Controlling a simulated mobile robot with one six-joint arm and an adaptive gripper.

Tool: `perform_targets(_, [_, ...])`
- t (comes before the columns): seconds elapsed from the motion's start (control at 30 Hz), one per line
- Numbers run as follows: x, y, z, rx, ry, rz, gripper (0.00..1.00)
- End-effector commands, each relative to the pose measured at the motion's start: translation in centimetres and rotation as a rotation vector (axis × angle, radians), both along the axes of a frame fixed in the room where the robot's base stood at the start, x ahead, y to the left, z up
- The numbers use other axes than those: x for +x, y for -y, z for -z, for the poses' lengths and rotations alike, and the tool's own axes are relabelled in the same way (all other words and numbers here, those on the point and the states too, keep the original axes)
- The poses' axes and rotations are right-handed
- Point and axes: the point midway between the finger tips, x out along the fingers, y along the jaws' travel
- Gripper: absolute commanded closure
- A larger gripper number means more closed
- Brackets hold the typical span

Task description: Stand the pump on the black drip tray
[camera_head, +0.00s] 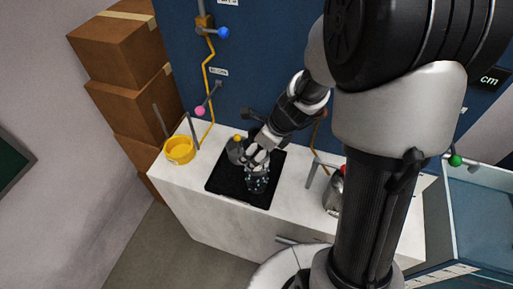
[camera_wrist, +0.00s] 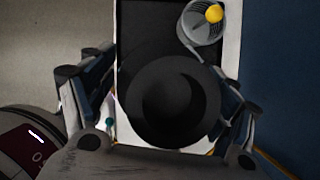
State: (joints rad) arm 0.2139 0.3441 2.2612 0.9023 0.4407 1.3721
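The black drip tray (camera_head: 222,181) lies on the white counter. A clear-looking vessel with pale and teal specks, probably the pump (camera_head: 257,183), is on or just above the tray's front right part. My gripper (camera_head: 258,158) is directly over its top. In the wrist view a dark round hollow body (camera_wrist: 168,105), likely this pump seen from above, fills the space between my widely spread fingers (camera_wrist: 160,85). A narrow gap shows on its left side; contact on the right is unclear. Its base is hidden in the wrist view, where the tray (camera_wrist: 145,30) shows beyond it.
A grey cup (camera_head: 235,154) with a yellow-orange ball stands at the tray's back left, close to my gripper; it also shows in the wrist view (camera_wrist: 200,32). A yellow container (camera_head: 179,152) is at the counter's left. A metal canister (camera_head: 333,200) stands right. Wall levers rise behind.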

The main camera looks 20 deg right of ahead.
Motion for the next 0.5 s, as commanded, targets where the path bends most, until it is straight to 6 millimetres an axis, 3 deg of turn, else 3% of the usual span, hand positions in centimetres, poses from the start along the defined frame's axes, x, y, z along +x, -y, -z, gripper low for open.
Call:
perform_targets(0.33, [0.0,0.0,-0.1,0.000,0.000,0.000,0.17])
perform_targets(0.5, [-0.4,0.5,-2.1,0.000,0.003,0.002,0.17])
